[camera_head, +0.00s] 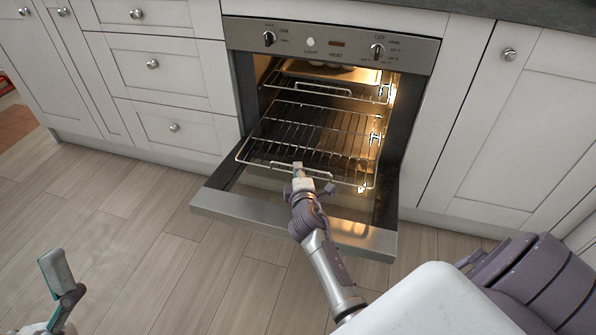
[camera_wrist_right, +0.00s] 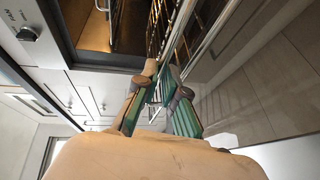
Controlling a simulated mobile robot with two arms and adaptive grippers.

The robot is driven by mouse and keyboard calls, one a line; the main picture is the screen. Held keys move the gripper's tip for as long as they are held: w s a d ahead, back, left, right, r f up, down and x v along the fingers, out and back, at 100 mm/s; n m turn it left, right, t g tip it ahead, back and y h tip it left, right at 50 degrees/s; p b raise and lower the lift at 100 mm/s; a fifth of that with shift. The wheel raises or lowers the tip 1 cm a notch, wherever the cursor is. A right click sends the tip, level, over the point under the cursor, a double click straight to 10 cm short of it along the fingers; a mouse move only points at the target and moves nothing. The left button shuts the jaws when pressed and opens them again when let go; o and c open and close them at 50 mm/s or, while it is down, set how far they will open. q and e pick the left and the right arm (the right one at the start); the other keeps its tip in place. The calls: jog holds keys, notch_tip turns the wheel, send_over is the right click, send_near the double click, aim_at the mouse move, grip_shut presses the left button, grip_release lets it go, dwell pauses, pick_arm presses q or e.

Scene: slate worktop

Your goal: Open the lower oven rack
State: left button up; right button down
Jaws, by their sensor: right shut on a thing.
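The oven stands with its door (camera_head: 290,221) folded down. The lower rack (camera_head: 318,132) is a wire rack pulled partly forward over the open door. My right gripper (camera_head: 299,172) is at the rack's front edge and is shut on it near the front bar. In the right wrist view the right gripper's green-padded fingers (camera_wrist_right: 158,95) are close together at the rack's wire bars (camera_wrist_right: 182,32). The exact contact is partly hidden by the fingers. My left gripper (camera_head: 62,275) is at the lower left above the floor, away from the oven, with its fingers only partly in view.
An upper rack (camera_head: 322,87) sits inside the lit oven, above the lower one. White drawers (camera_head: 172,128) flank the oven on the left and a white cabinet door (camera_head: 520,130) on the right. The wooden floor (camera_head: 150,240) in front is clear.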

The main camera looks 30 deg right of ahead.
dwell(0.3)
jog(key=c, duration=1.5)
grip_release()
jog(key=shift+c, duration=0.2)
jog(key=v, duration=0.7)
jog(key=shift+s, duration=0.25)
jog(key=shift+a, duration=0.1)
